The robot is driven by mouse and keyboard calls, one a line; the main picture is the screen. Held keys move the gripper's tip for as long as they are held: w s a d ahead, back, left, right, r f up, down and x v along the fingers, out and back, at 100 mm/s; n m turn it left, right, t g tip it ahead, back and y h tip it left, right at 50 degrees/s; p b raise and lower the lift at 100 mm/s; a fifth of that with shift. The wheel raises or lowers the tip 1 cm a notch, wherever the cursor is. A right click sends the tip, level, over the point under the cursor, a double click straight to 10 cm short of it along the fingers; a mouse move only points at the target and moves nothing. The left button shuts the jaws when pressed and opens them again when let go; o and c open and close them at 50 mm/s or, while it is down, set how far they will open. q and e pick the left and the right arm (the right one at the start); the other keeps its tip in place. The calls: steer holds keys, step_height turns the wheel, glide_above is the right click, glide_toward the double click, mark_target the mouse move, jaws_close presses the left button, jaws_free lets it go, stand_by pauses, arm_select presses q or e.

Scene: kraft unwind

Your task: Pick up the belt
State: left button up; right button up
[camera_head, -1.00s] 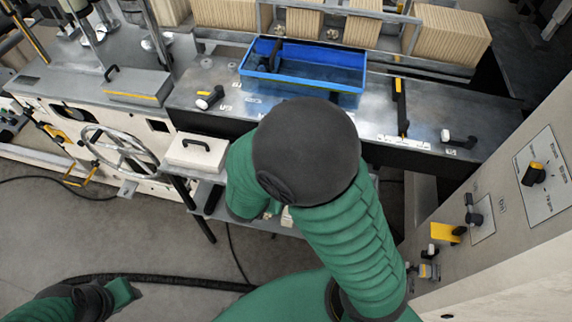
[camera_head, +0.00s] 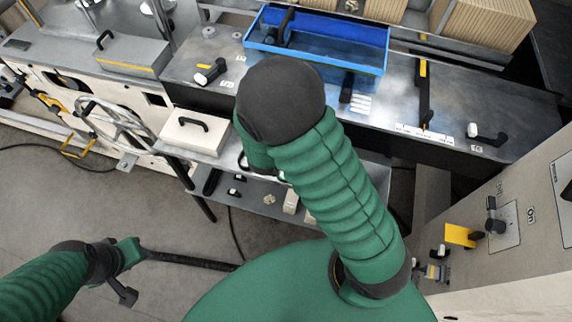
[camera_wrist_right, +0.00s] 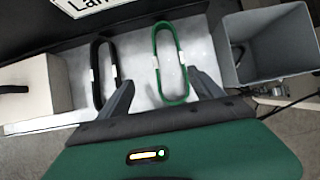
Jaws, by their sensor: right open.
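A green belt loop (camera_wrist_right: 156,63) and a black belt loop (camera_wrist_right: 93,75) lie side by side on a pale shelf in the right wrist view. Each has small white bands on it. My right gripper (camera_wrist_right: 163,92) is open and empty. The green belt's near end lies between its two spread fingers, and the black belt is beside the left finger. In the head view my right forearm hides the right gripper and the belts. My left gripper (camera_head: 124,278) hangs at the lower left, far from the shelf, and its jaw opening is unclear.
A grey open bin (camera_wrist_right: 270,45) stands right of the belts; a pale box (camera_wrist_right: 35,90) stands left. Above the lower shelf (camera_head: 255,203) is a metal worktop (camera_head: 480,105) with a blue tray (camera_head: 320,60). A control cabinet (camera_head: 520,235) stands at the right.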

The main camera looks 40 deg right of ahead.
steer(key=d+f, duration=0.1)
steer(key=d, duration=0.1)
steer(key=d+f+b, duration=0.1)
steer(key=f, duration=0.1)
steer(key=d+f, duration=0.2)
steer(key=shift+w+d, duration=0.3)
steer(key=shift+w, duration=0.05)
steer(key=shift+w+a+f, duration=0.1)
steer(key=shift+a+f, duration=0.05)
steer(key=shift+f, duration=0.05)
steer(key=shift+w+a+r, duration=0.1)
steer(key=shift+a+r, duration=0.05)
steer(key=shift+a, duration=0.45)
steer(key=shift+w+a+r, duration=0.1)
steer(key=shift+a, duration=0.45)
steer(key=shift+s+d+f+b, duration=0.1)
steer(key=shift+d+f+b, duration=0.05)
steer(key=shift+d+b, duration=0.25)
steer(key=shift+d, duration=0.3)
steer(key=shift+c, duration=0.8)
steer(key=shift+s+d, duration=0.15)
steer(key=shift+c, duration=2.3)
steer(key=shift+a, duration=0.4)
steer(key=c, duration=0.9)
arm_select(q)
steer(key=shift+d+f, duration=0.7)
steer(key=shift+d, duration=0.3)
